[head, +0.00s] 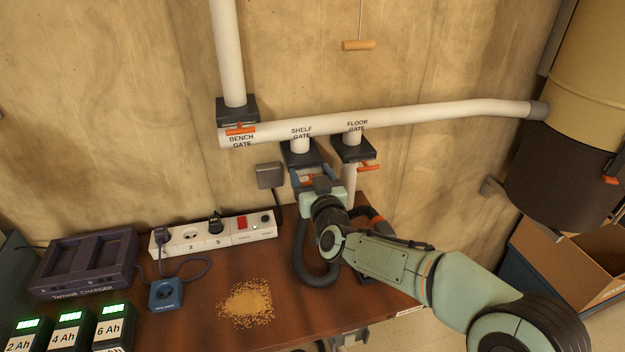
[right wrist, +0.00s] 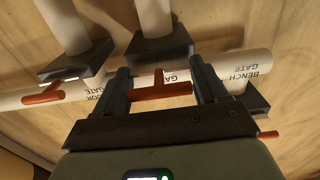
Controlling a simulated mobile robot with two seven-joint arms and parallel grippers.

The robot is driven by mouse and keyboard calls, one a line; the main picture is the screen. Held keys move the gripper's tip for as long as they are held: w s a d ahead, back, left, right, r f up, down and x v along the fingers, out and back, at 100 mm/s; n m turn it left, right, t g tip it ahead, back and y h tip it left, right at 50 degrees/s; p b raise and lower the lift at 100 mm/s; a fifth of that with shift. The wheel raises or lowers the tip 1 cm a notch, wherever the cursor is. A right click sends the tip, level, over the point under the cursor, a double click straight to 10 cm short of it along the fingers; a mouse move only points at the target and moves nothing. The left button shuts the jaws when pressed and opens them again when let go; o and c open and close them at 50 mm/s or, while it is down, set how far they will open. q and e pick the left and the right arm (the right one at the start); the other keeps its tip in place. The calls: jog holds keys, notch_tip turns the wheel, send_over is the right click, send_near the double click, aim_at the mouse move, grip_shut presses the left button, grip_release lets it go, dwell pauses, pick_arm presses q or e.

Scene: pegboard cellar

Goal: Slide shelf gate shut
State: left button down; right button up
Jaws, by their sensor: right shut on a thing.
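The shelf gate (head: 303,152) is a dark block under the white pipe, below its "SHELF GATE" label. It also shows in the right wrist view (right wrist: 158,48). Its orange-red T-shaped handle (right wrist: 160,91) stands out from the block, with a gap between crossbar and block. My right gripper (head: 315,177) is at this handle, below the block. In the right wrist view its two fingers (right wrist: 163,88) are at the two ends of the crossbar, shut on it. In the head view the gripper mostly hides the handle. My left gripper is not in view.
The floor gate (head: 352,149) is close on the right, its orange handle (head: 369,167) sticking out. The bench gate (head: 237,110) is to the left. Below are a power strip (head: 212,234), a black hose (head: 308,276) and a sawdust pile (head: 247,303) on the bench.

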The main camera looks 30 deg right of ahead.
jog(key=shift+s, duration=0.25)
jog(key=o, duration=1.3)
jog(key=shift+s+a, duration=0.1)
jog(key=shift+s, duration=0.05)
jog(key=v, duration=1.3)
jog(key=shift+s+f+b, duration=0.1)
jog(key=shift+b, duration=0.2)
